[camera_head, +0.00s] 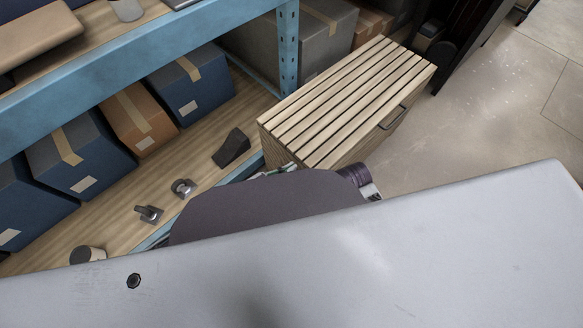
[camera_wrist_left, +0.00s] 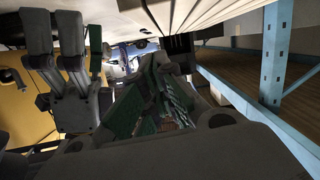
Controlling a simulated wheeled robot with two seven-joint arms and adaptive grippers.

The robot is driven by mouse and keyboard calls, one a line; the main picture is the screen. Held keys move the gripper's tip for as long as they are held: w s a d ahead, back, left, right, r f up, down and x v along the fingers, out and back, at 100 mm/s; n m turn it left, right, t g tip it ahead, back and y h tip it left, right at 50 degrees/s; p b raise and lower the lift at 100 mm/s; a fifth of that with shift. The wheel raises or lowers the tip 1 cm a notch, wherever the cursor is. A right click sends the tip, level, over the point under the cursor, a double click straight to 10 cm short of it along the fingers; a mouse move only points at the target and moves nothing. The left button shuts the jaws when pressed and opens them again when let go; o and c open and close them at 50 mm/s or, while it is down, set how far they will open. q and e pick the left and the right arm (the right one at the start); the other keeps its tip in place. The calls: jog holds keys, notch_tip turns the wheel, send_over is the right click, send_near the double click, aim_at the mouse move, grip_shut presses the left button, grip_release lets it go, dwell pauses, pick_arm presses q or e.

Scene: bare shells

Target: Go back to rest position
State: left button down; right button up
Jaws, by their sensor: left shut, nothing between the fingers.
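The slatted wooden box (camera_head: 345,95) stands close beyond the arm. A blue-framed shelf (camera_head: 288,50) fills the left, holding blue boxes (camera_head: 80,155), a brown box (camera_head: 138,120) and small dark parts (camera_head: 232,148). Open concrete floor (camera_head: 480,110) lies to the right.

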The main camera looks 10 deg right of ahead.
jog(key=shift+s+f, duration=0.15)
jog(key=shift+s, duration=0.1)
dwell(0.4)
